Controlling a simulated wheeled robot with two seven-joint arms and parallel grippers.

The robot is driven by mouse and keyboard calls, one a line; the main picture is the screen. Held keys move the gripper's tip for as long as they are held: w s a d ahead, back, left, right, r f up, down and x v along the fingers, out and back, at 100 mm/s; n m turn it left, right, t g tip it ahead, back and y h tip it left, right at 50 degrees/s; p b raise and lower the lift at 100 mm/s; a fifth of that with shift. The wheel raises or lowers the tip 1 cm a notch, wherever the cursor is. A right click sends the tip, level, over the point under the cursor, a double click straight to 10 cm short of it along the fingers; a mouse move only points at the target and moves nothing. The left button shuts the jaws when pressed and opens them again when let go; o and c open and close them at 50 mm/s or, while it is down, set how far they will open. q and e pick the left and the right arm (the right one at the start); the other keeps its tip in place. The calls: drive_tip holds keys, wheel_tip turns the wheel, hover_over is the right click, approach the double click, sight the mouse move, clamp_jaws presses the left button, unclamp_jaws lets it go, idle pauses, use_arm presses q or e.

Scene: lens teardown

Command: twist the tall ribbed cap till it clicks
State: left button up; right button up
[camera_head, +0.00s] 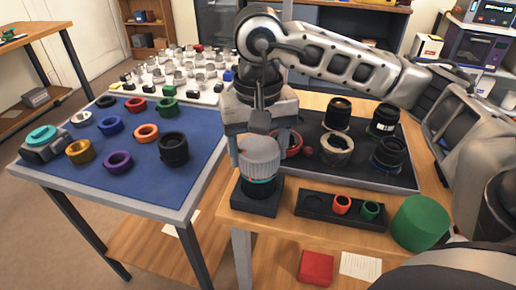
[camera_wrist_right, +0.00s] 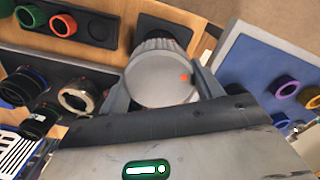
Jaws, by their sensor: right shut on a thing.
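The tall ribbed cap (camera_head: 259,156) is light grey and sits upright over a dark square base (camera_head: 257,196) at the table's front left. A thin teal ring shows just below the cap. My right gripper (camera_head: 259,143) comes down from above and is shut on the cap. In the right wrist view the grey cap (camera_wrist_right: 160,80) lies between the two fingers, with a small orange mark on its top face. The dark base (camera_wrist_right: 163,30) shows behind it. My left gripper is not in view.
A dark tray (camera_head: 315,209) with an orange and a green ring stands right of the base. A green cylinder (camera_head: 420,222) is beside it. Lens barrels stand on a dark mat (camera_head: 365,178) behind. A blue-topped table (camera_head: 140,188) with coloured rings is at left.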

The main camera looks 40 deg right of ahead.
sight(259, 146)
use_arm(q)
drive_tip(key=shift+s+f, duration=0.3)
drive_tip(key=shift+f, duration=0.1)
use_arm(e)
drive_tip(key=shift+m, duration=0.7)
drive_tip(key=o, duration=1)
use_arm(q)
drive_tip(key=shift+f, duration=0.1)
use_arm(e)
drive_tip(key=shift+o, duration=0.2)
drive_tip(key=shift+r, duration=0.25)
use_arm(q)
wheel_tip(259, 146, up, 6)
drive_tip(key=p, duration=0.4)
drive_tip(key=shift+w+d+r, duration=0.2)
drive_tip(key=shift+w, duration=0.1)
use_arm(e)
wheel_tip(259, 146, up, 16)
drive_tip(key=shift+f, duration=0.25)
